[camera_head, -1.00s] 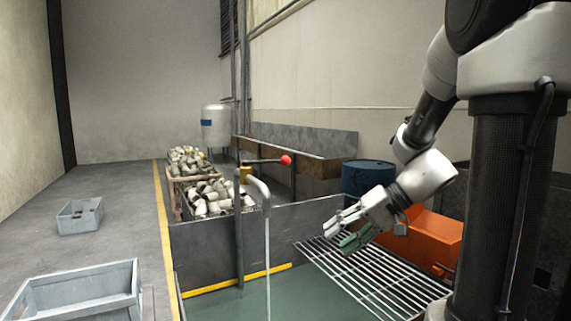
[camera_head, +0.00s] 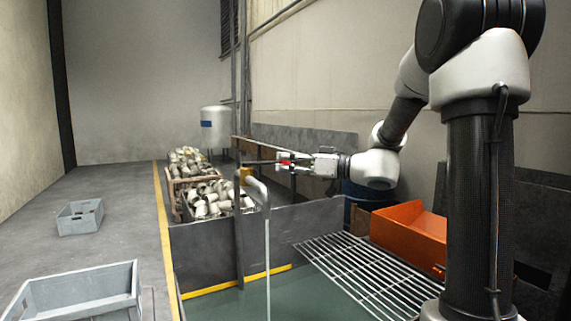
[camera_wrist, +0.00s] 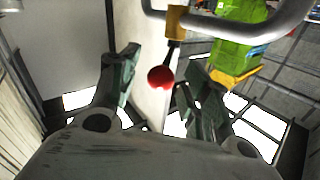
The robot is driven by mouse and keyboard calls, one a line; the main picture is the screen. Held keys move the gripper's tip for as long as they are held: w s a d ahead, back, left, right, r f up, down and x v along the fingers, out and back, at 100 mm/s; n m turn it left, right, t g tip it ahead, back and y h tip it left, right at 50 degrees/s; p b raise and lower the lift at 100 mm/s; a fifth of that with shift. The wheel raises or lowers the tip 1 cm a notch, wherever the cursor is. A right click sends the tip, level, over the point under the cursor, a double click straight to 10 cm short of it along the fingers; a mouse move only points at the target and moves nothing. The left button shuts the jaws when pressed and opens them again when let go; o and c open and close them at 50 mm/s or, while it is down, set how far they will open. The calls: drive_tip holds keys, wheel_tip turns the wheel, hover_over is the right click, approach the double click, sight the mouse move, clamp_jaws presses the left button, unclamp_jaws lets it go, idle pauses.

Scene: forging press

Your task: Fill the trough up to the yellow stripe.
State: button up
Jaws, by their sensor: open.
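The trough (camera_head: 300,226) is a dark grey metal tank with a yellow stripe (camera_head: 214,286) along its inner wall. Greenish water lies in it, its visible surface below the stripe. A grey spout (camera_head: 258,186) bends over the trough, and a thin pale stream (camera_head: 268,262) falls from it. A lever (camera_head: 256,162) beside the spout ends in a red knob (camera_head: 287,162), also in the wrist view (camera_wrist: 160,77). My gripper (camera_head: 284,160) is open at the knob, its fingers on either side. Whether they touch it cannot be told.
A metal grate (camera_head: 365,270) covers the trough's right side, near an orange bin (camera_head: 408,232). Crates of pale metal parts (camera_head: 212,200) stand behind the trough. Grey crates (camera_head: 80,217) lie on the floor at left. A blue drum (camera_head: 352,190) stands partly behind my arm.

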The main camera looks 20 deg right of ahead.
drive_tip(key=shift+w+a, duration=0.45)
drive_tip(key=shift+a, duration=0.05)
drive_tip(key=shift+c, duration=0.3)
clamp_jaws()
